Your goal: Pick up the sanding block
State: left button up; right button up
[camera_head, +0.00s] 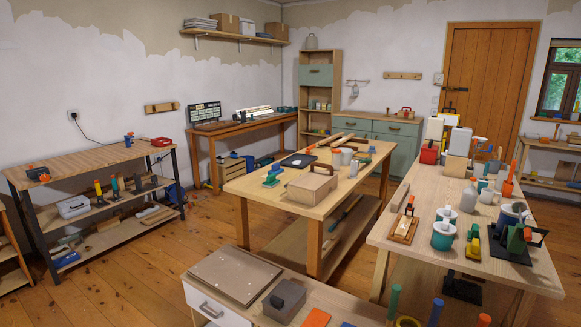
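I cannot say for certain which thing is the sanding block. A small green and blue tool (271,178) lies on the middle table's left part. Neither of my grippers shows in the head view.
A speckled brown board (234,274) lies on the near bench, left of the grey block. Upright tool handles (393,301) stand to the right. The middle table (252,190) and the crowded right table (480,268) stand behind. Open wooden floor (150,270) is at left.

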aim_at(275, 168)
jog(key=i+j+u, duration=0.5)
jog(key=i+u, duration=0.15)
jog(key=u, duration=0.15)
jog(key=i+j+u, duration=0.2)
jog(key=i+u, duration=0.15)
jog(key=i+j+u, duration=0.1)
jog(key=i+u, duration=0.75)
jog(key=i, duration=1.35)
jog(key=i+z, duration=0.3)
jog(key=i, duration=0.4)
jog(key=i+j+z, duration=0.15)
jog(key=i+z, duration=0.15)
jog(key=i, duration=0.35)
jog(key=i+l+z, duration=0.1)
jog(key=i+z, duration=0.15)
jog(key=z, duration=0.2)
jog(key=i+z, duration=0.3)
jog(key=z, duration=0.15)
jog(key=i+j+z, duration=0.1)
jog(key=i+z, duration=0.15)
jog(key=z, duration=0.2)
jog(key=i+l+z, duration=0.15)
jog(key=i+z, duration=1)
jog(key=i, duration=0.65)
jog(key=i+j+z, duration=0.15)
jog(key=i, duration=0.6)
jog(key=j, duration=0.1)
